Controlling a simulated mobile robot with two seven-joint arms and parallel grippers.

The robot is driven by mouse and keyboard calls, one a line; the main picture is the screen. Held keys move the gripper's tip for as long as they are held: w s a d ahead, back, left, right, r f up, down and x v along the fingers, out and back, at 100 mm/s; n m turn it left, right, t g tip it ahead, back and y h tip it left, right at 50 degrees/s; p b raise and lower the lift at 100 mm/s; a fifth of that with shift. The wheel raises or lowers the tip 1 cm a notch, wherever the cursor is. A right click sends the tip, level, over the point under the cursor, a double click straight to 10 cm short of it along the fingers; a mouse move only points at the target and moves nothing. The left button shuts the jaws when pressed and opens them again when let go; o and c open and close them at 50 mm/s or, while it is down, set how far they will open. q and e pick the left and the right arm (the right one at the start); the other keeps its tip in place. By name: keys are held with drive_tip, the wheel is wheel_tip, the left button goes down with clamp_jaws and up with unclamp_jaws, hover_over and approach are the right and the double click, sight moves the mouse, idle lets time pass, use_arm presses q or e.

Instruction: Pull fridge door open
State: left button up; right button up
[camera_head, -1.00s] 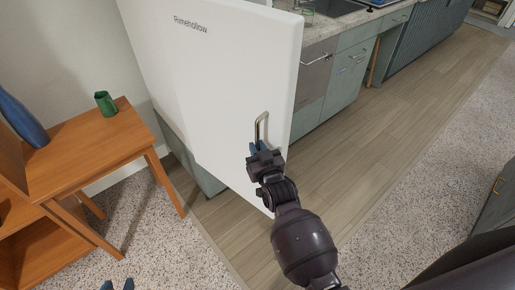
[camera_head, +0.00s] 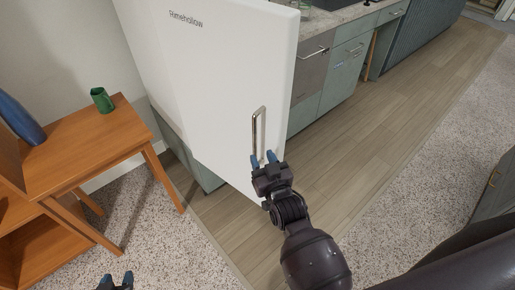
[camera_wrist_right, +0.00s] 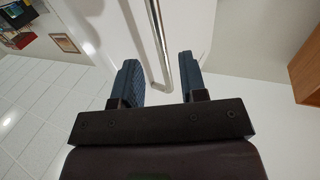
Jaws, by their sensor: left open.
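The white fridge door (camera_head: 215,85) stands upright in the middle left of the head view, dark lettering near its top. Its vertical metal handle (camera_head: 258,130) is near the door's right edge. My right gripper (camera_head: 264,158) is open at the handle's lower end. In the right wrist view, the handle (camera_wrist_right: 160,38) runs between the spread fingers of my right gripper (camera_wrist_right: 158,62), and they do not close on it. My left gripper (camera_head: 115,281) is at the bottom left edge, open and empty, away from the door.
A wooden table (camera_head: 85,150) with a green mug (camera_head: 102,100) and a blue vase (camera_head: 20,118) stands left of the door. Green cabinets (camera_head: 345,75) line the right behind it. The wooden floor (camera_head: 385,115) right of the door is clear.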

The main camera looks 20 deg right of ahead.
drive_tip(key=s, duration=0.4)
drive_tip(key=shift+s+d, duration=0.2)
